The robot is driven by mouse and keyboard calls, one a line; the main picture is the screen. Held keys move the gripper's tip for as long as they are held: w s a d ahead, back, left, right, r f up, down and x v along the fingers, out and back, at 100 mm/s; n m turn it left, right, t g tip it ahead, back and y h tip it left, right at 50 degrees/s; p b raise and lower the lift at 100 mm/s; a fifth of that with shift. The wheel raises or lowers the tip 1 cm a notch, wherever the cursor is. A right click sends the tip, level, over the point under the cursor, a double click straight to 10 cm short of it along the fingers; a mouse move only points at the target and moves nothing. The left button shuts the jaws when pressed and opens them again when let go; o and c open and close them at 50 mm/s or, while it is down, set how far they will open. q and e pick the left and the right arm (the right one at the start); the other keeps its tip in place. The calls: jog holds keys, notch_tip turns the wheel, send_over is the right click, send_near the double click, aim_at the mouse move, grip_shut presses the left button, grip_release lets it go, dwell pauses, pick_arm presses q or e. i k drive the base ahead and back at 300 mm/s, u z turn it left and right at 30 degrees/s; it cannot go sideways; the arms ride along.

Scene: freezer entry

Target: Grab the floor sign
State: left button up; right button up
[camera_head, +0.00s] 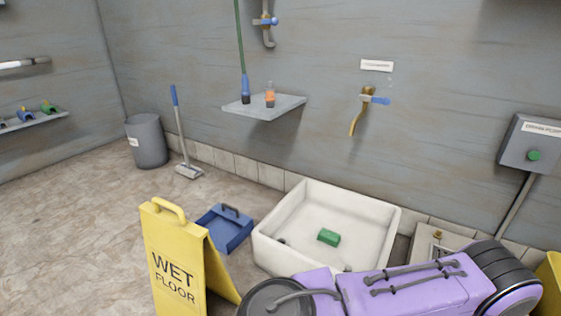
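The floor sign (175,262) is a yellow A-frame reading "WET FLOOR", with a loop handle on top. It stands upright on the floor in the lower left-centre of the head view, and its lower end is cut off by the picture's bottom edge. Neither my left nor my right gripper shows in the view, so I cannot see how they stand relative to the sign.
A blue dustpan (224,229) lies behind the sign, near a white basin (384,240) holding a green block (328,237). A bin (147,141) and squeegee (181,130) stand farther back. A purple body with black round ends covers the lower right. Floor at left is clear.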

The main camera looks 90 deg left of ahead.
aim_at(183, 259)
jog(key=u, duration=0.05)
jog(key=k, duration=0.9)
jog(key=u, duration=0.35)
